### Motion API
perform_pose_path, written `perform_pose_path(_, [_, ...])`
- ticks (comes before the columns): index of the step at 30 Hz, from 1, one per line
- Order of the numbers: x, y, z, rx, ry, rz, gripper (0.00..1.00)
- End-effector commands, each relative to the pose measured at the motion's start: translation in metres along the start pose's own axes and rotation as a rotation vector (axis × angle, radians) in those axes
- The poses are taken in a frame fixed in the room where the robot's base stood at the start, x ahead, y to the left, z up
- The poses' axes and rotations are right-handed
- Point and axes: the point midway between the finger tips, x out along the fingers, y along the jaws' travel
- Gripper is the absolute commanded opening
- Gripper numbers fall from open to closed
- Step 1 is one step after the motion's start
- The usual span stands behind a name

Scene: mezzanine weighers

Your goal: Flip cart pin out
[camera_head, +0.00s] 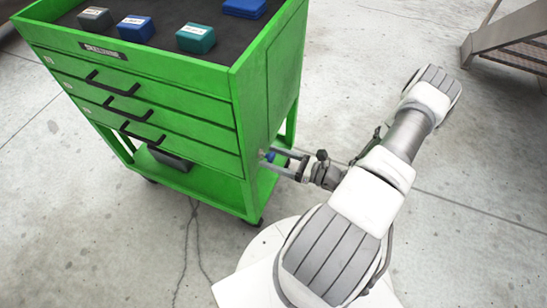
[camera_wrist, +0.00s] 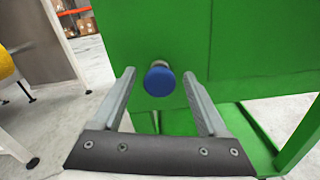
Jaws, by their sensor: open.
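The green tool cart (camera_head: 188,85) stands left of my arm in the head view, with three drawers on its front. Its green side panel (camera_wrist: 245,40) fills much of the wrist view. The cart pin, a round blue knob (camera_wrist: 159,80), sticks out from this panel near its lower edge. It also shows small and blue in the head view (camera_head: 270,156), at the cart's side. My gripper (camera_wrist: 158,92) is open, one finger on either side of the blue knob. The knob appears between the fingertips; I cannot tell whether either finger touches it.
Small grey, blue and teal boxes (camera_head: 195,38) lie on the cart's dark top. A metal stair (camera_head: 510,42) stands at the far right. Open concrete floor (camera_head: 340,70) lies behind my arm. A beige panel (camera_wrist: 38,40) and shelves with boxes (camera_wrist: 80,15) show at left.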

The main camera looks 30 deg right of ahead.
Motion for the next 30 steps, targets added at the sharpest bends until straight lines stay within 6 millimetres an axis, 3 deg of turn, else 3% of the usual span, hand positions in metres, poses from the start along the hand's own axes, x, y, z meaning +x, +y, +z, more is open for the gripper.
perform_pose_path(8, [0.0016, 0.0002, 0.0, 0.0, 0.0, 0.0, 0.76])
perform_pose_path(21, [0.0012, 0.0, -0.0001, 0.0, 0.001, 0.0, 0.0])
perform_pose_path(30, [0.0011, -0.0001, -0.0001, -0.001, 0.001, 0.0, 0.0])
